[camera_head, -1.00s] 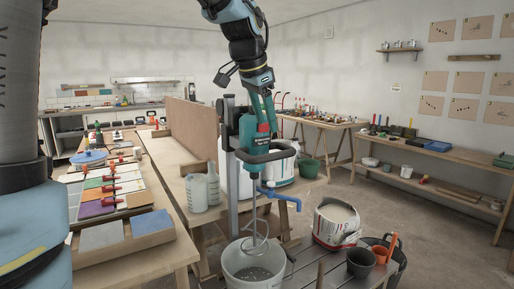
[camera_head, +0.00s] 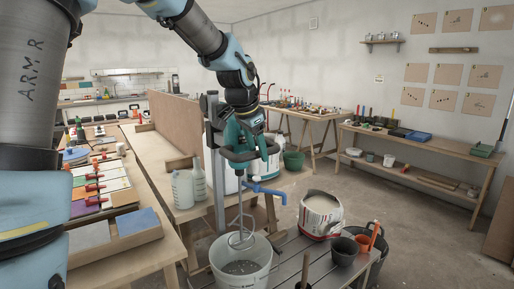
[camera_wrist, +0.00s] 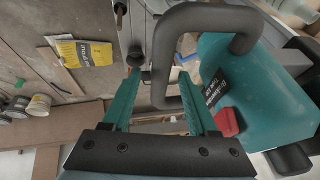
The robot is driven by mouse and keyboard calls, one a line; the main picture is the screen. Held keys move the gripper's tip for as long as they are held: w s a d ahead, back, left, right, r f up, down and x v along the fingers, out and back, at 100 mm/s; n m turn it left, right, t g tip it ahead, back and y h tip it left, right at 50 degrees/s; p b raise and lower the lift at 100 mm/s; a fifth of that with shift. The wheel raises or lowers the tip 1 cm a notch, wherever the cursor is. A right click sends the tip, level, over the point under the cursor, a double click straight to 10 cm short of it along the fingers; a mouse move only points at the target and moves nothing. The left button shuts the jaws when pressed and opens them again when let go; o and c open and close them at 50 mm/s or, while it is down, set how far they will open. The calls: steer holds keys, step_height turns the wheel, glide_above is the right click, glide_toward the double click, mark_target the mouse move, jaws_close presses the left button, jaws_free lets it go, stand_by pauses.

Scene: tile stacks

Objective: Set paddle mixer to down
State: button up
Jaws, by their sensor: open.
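The paddle mixer (camera_head: 234,136) is a teal power tool with a dark loop handle, mounted upright on a grey column (camera_head: 214,160). Its metal shaft ends in a spiral paddle (camera_head: 241,238), whose lower end is inside the rim of a whitish bucket (camera_head: 216,262) holding grey material. My gripper (camera_head: 250,128) is at the mixer's top in the head view. In the wrist view, its two teal fingers (camera_wrist: 160,78) are apart, with the dark handle bar (camera_wrist: 163,50) between them. The mixer body (camera_wrist: 240,90) lies right of the fingers. Finger contact cannot be told.
A blue clamp-like part (camera_head: 266,190) sticks out right of the column. A bench with tiles (camera_head: 130,238) stands at left. The floor at right is clear.

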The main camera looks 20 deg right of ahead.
jaws_close()
stand_by(0.4)
stand_by(0.9)
